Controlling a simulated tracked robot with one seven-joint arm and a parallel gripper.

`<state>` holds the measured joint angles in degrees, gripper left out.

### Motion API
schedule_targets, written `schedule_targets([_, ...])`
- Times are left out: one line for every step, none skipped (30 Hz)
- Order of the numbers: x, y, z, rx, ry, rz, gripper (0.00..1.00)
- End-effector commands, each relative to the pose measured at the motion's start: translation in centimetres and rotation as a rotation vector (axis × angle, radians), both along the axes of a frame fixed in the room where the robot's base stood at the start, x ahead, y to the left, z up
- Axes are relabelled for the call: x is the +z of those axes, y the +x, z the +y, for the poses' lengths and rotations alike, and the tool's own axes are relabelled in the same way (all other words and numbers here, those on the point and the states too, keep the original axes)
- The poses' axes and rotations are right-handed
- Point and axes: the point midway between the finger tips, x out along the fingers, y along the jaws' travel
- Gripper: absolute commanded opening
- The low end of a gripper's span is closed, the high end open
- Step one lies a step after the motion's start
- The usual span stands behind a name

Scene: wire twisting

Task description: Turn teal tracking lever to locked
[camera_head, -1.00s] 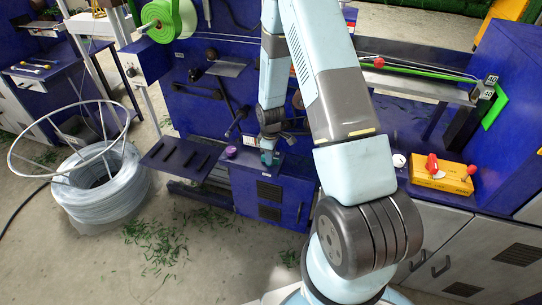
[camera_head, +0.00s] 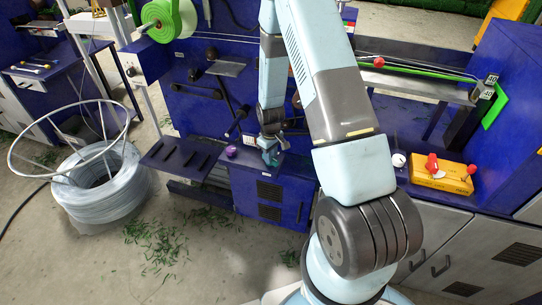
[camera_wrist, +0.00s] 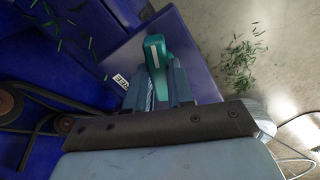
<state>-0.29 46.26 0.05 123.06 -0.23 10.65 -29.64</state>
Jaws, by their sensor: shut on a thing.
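The teal tracking lever (camera_wrist: 156,50) shows in the wrist view, with its rounded, pale-marked end standing out beyond my fingers. My gripper (camera_wrist: 165,82) is shut on it, one finger on each side. In the head view, my gripper (camera_head: 271,150) is low over the blue machine cabinet, and the teal lever (camera_head: 271,158) shows only as a small patch below it. A white label (camera_wrist: 121,81) with dark letters lies on the panel left of the lever. The lever's pivot is hidden by my gripper.
A purple knob (camera_head: 231,151) is just left of my gripper. Black handles (camera_head: 236,122) stick out from the blue machine close by. A wire coil (camera_head: 103,185) stands on the floor at left. A yellow box (camera_head: 438,178) with red knobs is at right.

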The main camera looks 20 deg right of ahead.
Motion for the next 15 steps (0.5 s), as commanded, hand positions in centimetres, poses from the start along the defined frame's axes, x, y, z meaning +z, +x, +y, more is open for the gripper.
schedule_targets([-0.01, -0.08, 0.07, -0.043, 0.0, 0.002, 0.0])
schedule_targets([-0.02, -0.08, 0.08, -0.072, 0.0, 0.002, 0.0])
schedule_targets([-0.02, -0.08, 0.08, -0.109, 0.0, 0.002, 0.0])
schedule_targets([-0.02, -0.08, 0.08, -0.138, 0.0, 0.002, 0.0])
schedule_targets([-0.02, -0.09, 0.07, -0.168, 0.0, 0.002, 0.0])
schedule_targets([-0.02, -0.09, 0.05, -0.206, 0.0, 0.002, 0.0])
schedule_targets([-0.02, -0.09, 0.04, -0.234, 0.0, 0.002, 0.0])
schedule_targets([-0.02, -0.09, 0.03, -0.263, 0.0, 0.002, 0.0])
schedule_targets([-0.02, -0.09, 0.02, -0.302, 0.0, 0.002, 0.0])
schedule_targets([-0.02, -0.09, 0.02, -0.329, 0.0, 0.002, 0.0])
schedule_targets([-0.02, -0.1, 0.03, -0.359, 0.0, 0.002, 0.0])
schedule_targets([-0.02, -0.09, 0.04, -0.397, 0.0, 0.002, 0.0])
schedule_targets([-0.02, -0.1, 0.05, -0.424, 0.0, 0.002, 0.0])
schedule_targets([-0.02, -0.1, 0.06, -0.453, 0.0, 0.002, 0.0])
schedule_targets([-0.03, -0.1, 0.07, -0.491, 0.0, 0.002, 0.0])
